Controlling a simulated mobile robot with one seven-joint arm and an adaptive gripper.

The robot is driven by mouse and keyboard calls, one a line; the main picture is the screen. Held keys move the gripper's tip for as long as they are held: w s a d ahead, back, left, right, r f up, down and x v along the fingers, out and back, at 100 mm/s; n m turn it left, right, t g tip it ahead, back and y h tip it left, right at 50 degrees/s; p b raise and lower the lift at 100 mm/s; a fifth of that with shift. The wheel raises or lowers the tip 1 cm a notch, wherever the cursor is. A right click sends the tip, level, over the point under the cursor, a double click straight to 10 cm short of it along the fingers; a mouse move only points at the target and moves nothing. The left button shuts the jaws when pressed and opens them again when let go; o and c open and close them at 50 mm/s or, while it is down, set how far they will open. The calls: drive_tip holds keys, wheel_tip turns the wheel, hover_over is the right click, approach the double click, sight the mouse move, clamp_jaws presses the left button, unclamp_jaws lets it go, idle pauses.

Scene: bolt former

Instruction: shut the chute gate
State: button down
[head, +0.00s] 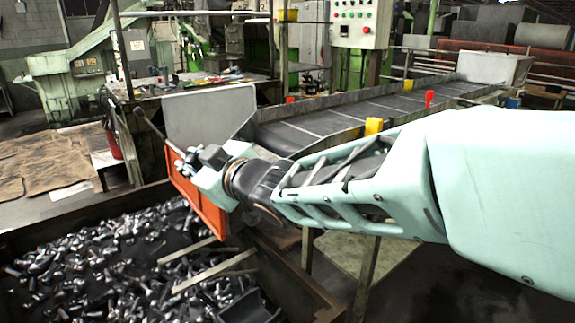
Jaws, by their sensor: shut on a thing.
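The chute gate (206,212) is an orange panel at the near left end of the conveyor chute (300,131), at the edge of the bin of metal parts. It slopes down to the right in the picture. A thin dark rod (152,124) with a dark knob rises to the left from beside its top edge. My gripper (184,167) is shut at the gate's top edge, near the foot of the rod. Which part lies between the fingers is hidden. My gripper and wrist cover the gate's upper right and the chute mouth behind it.
A bin (318,291) full of loose metal bolts lies below, with wooden slats across it. A grey upright plate (210,112) stands behind the gate. Yellow blocks (373,126) and a red piece (429,98) sit along the chute. A control box (361,22) stands behind.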

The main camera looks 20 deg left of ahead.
drive_tip(key=shift+s+a+f+n+b, duration=0.2)
drive_tip(key=shift+s+f+n+b, duration=0.25)
drive_tip(key=shift+b, duration=0.2)
drive_tip(key=shift+f, duration=0.1)
drive_tip(key=c, duration=1.8)
unclamp_jaws()
drive_tip(key=shift+s, duration=0.1)
drive_tip(key=shift+o, duration=0.2)
drive_tip(key=shift+r, duration=0.2)
